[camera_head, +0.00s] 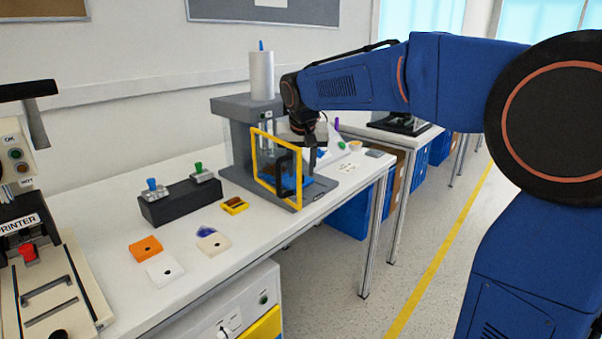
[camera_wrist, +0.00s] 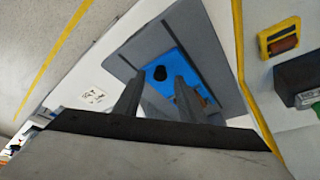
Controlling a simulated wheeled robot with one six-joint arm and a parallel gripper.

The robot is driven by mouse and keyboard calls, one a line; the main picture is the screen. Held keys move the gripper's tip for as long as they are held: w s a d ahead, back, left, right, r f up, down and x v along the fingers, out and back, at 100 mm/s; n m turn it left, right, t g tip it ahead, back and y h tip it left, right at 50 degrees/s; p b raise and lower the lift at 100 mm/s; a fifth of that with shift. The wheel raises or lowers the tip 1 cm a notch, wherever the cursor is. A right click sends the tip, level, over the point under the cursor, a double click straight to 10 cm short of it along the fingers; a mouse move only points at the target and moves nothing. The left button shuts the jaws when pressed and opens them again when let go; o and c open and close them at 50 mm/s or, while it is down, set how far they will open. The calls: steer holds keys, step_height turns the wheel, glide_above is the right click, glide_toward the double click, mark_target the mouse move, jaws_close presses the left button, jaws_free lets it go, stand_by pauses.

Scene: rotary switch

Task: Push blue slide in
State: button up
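The blue slide (camera_wrist: 172,63) lies on the grey base of the press (camera_head: 240,135). It has a round black knob (camera_wrist: 160,73) on top. In the head view, only part of the blue slide (camera_head: 319,184) shows behind the yellow frame. My gripper (camera_head: 310,155) hangs down at the front of the press, above the slide. In the wrist view, the two fingers of my gripper (camera_wrist: 158,80) are apart, with the knob showing between their tips. I cannot tell whether the fingers touch the slide.
A yellow-framed guard (camera_head: 254,160) stands at the press front, left of my gripper. A dark box (camera_head: 180,203) with blue and green knobs, a yellow holder (camera_head: 235,206) and an orange block (camera_head: 146,249) lie to the left. The printer (camera_head: 30,225) is at far left.

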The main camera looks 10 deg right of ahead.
steer(key=shift+x, duration=1.1)
jaws_close()
steer(key=shift+w+a+r, duration=0.1)
steer(key=shift+w+a, duration=0.55)
steer(key=shift+w, duration=0.2)
steer(key=shift+w+a, duration=0.6)
steer(key=shift+w, duration=0.25)
jaws_free()
steer(key=v, duration=1.7)
